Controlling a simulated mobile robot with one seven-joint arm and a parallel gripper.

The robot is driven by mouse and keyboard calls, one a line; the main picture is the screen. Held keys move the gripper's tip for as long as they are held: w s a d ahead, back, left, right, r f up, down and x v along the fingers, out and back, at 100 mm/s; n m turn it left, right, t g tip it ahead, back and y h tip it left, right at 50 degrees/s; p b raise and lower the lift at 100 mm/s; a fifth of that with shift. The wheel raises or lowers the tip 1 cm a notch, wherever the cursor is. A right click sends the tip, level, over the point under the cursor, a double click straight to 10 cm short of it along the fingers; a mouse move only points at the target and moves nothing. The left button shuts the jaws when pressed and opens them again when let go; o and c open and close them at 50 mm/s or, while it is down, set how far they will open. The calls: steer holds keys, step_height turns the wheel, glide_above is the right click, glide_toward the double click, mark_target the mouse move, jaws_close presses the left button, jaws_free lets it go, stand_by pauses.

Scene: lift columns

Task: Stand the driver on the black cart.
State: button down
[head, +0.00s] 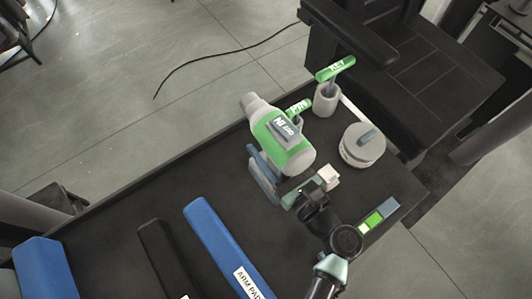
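The driver (285,140) is a green and grey tool with a grey nose and a dark label. In the head view it is tilted over the right half of the black cart (180,180), nose toward the upper left. I cannot tell whether it touches the cart top. My gripper (278,183) is at the driver's lower side, close against it. Blue-grey parts show there. The fingertips are hard to make out, so I cannot tell whether they are closed on it.
A blue arm pad (215,235), a black bar (160,250) and another blue pad (45,268) lie left. A grey cup (326,100) with a green-topped tool, a round grey canister (362,146) and a green-and-grey block (379,216) are right. A black chair (420,65) stands behind.

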mark_target(268, 159)
steer(key=shift+f+b, duration=0.35)
steer(key=shift+f, duration=1.45)
steer(key=shift+f, duration=0.15)
steer(key=shift+c, duration=1.6)
jaws_free()
steer(key=shift+f, duration=0.1)
steer(key=shift+s, duration=0.15)
steer(key=b+v, duration=0.1)
steer(key=v, duration=1.1)
